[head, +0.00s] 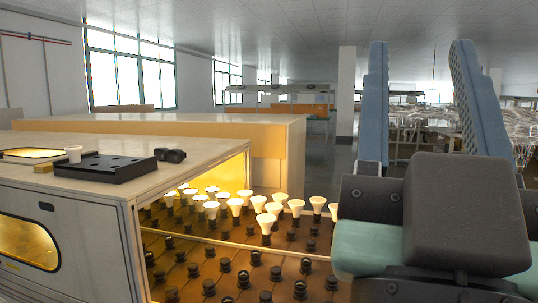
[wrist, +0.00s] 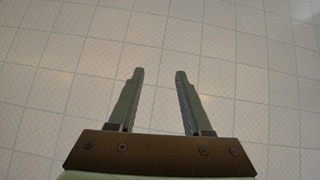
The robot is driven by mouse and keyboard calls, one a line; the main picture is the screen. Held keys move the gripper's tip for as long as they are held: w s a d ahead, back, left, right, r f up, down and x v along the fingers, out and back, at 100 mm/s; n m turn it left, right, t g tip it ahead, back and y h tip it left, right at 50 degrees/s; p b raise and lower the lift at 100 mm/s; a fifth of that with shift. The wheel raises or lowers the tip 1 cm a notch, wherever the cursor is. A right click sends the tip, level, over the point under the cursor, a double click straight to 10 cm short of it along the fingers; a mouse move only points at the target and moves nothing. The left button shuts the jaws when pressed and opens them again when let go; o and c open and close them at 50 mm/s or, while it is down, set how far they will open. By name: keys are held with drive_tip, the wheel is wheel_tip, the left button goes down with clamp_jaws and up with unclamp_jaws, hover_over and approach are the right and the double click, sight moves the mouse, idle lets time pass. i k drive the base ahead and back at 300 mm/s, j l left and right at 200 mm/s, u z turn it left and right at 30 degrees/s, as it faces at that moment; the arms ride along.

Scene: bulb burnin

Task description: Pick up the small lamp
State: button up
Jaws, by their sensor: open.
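Several white, cone-shaped lamps, many glowing, stand upright in dark sockets on a brown rack; one lamp (head: 317,204) is near the rack's right end. I cannot tell which of them is the small lamp. A small white cup-shaped thing (head: 74,153) stands on the cabinet top at the left; I cannot tell whether it is a lamp. My gripper (head: 420,55) is at the right of the head view, fingers upward, apart from all lamps.
A black tray (head: 105,169) with recesses and a dark lumpy object (head: 170,155) lie on the pale cabinet (head: 75,215). The rack's nearer rows hold empty black sockets (head: 243,280). A long yellowish counter (head: 225,132) stands behind. My arm hides the rack's right side.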

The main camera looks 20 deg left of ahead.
sight(73, 152)
drive_tip(key=u, duration=1.65)
